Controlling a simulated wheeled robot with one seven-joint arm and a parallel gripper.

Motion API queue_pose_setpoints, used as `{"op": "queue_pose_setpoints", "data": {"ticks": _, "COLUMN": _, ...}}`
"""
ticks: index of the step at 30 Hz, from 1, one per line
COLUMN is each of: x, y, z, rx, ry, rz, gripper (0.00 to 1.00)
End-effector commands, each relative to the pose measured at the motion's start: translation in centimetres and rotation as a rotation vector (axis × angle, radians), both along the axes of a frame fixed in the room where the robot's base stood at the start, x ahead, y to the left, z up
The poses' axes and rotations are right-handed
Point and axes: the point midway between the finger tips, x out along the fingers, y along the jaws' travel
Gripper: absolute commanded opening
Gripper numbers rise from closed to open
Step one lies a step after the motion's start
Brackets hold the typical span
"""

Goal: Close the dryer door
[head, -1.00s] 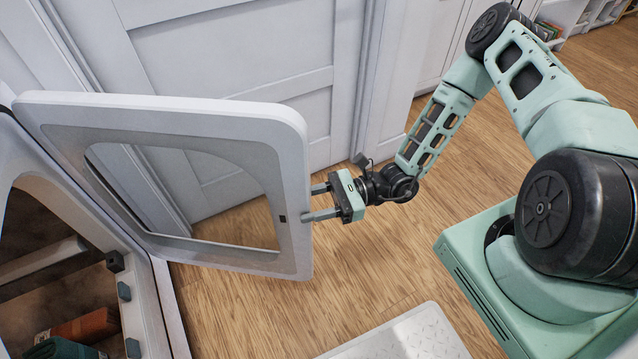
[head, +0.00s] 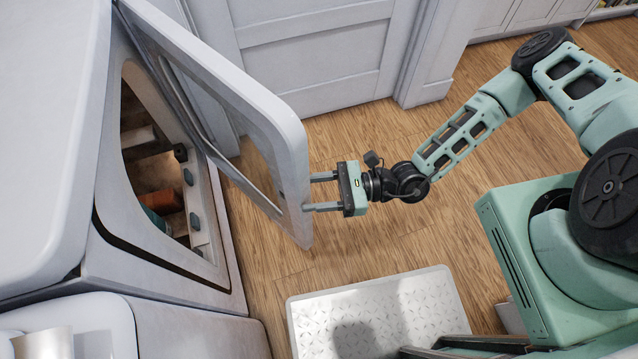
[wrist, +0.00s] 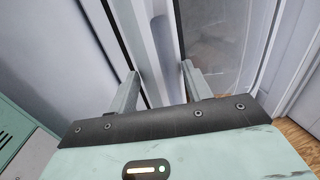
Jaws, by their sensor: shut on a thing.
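The dryer (head: 52,130) is a white machine at the left of the head view, its front opening showing a dark drum. Its white door (head: 292,150), with a glass window, is hinged at the far side and stands partly open, pointing toward the front right. My gripper (head: 309,192) is shut on the door's free edge, one finger on each side as far as I can see. In the wrist view the two fingers (wrist: 158,88) straddle the pale door edge (wrist: 150,45). The exact contact is hidden.
Folded items, orange-brown (head: 162,200) and green, lie inside the drum. A second white machine (head: 180,325) is at the bottom left. A textured light plate (head: 385,310) lies on the wooden floor. White cabinet panels (head: 315,45) stand behind the door. Floor between is clear.

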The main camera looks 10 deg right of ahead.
Motion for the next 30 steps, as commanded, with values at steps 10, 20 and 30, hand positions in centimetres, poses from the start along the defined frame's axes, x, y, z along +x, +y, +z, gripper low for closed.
{"op": "queue_pose_setpoints", "data": {"ticks": 10, "x": 1.0, "y": 0.0, "z": 0.2, "rx": 0.006, "ry": -0.006, "rz": -0.021, "gripper": 0.56}}
{"op": "queue_pose_setpoints", "data": {"ticks": 20, "x": 0.8, "y": 0.0, "z": 0.2, "rx": 0.006, "ry": -0.006, "rz": -0.016, "gripper": 0.56}}
{"op": "queue_pose_setpoints", "data": {"ticks": 30, "x": 0.7, "y": -1.5, "z": 0.1, "rx": 0.004, "ry": -0.006, "rz": -0.016, "gripper": 0.56}}
